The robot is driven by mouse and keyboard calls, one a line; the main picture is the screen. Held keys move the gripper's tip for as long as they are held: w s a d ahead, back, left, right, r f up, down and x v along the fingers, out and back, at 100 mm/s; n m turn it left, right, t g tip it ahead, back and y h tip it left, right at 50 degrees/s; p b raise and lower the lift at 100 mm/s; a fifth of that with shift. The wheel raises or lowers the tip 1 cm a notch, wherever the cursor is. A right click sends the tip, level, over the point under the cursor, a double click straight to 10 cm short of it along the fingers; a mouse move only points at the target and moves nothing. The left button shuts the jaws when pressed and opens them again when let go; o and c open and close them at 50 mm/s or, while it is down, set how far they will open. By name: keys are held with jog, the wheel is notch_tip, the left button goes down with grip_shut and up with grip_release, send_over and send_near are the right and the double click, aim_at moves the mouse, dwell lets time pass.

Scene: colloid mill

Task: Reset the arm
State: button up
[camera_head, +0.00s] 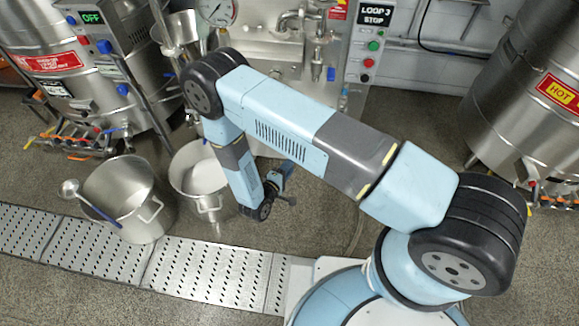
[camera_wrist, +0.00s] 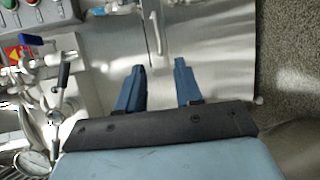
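My gripper (camera_wrist: 159,66) shows in the wrist view with its two blue fingers apart and nothing between them. A pale steel panel fills the view beyond the fingers. In the head view my arm rises from the lower right, bends at a high elbow at upper left, then drops to a low wrist near the floor in front of the mill.
Two steel pots, one with a ladle (camera_head: 90,207) and the other (camera_head: 205,180) beside my forearm, stand behind the floor grating (camera_head: 205,272). Steel tanks stand at left (camera_head: 85,95) and right (camera_head: 520,110). The mill's control box (camera_head: 370,45) and pressure gauge (camera_head: 216,10) are behind my arm.

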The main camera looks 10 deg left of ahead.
dwell(0.4)
jog(key=w+d+r+m+g+h, duration=0.2)
jog(key=w+d+r+g, duration=0.1)
jog(key=r, duration=0.6)
jog(key=w+d+r+m+g+h, duration=0.2)
jog(key=w+d+r+m, duration=0.15)
jog(key=r, duration=0.55)
jog(key=w+d+r+m+g+h, duration=0.2)
jog(key=w+d+r+g, duration=0.15)
jog(key=r, duration=0.65)
jog(key=s+d+r+m+g+y, duration=0.25)
jog(key=d+r, duration=0.35)
jog(key=r, duration=0.3)
jog(key=s+d+r+m+g+y, duration=0.1)
jog(key=s+d+r+g, duration=0.15)
jog(key=d+r, duration=0.45)
jog(key=s+d+r+m+t+y, duration=0.1)
jog(key=s+d+r+y, duration=0.3)
jog(key=s+r, duration=0.6)
jog(key=s+d+r+m+t+y, duration=0.2)
jog(key=s+r+y, duration=0.3)
jog(key=s+r, duration=0.4)
jog(key=shift+s+d+r+t, duration=0.35)
jog(key=shift+d+t, duration=0.5)
jog(key=shift+d, duration=0.05)
jog(key=shift+w, duration=0.15)
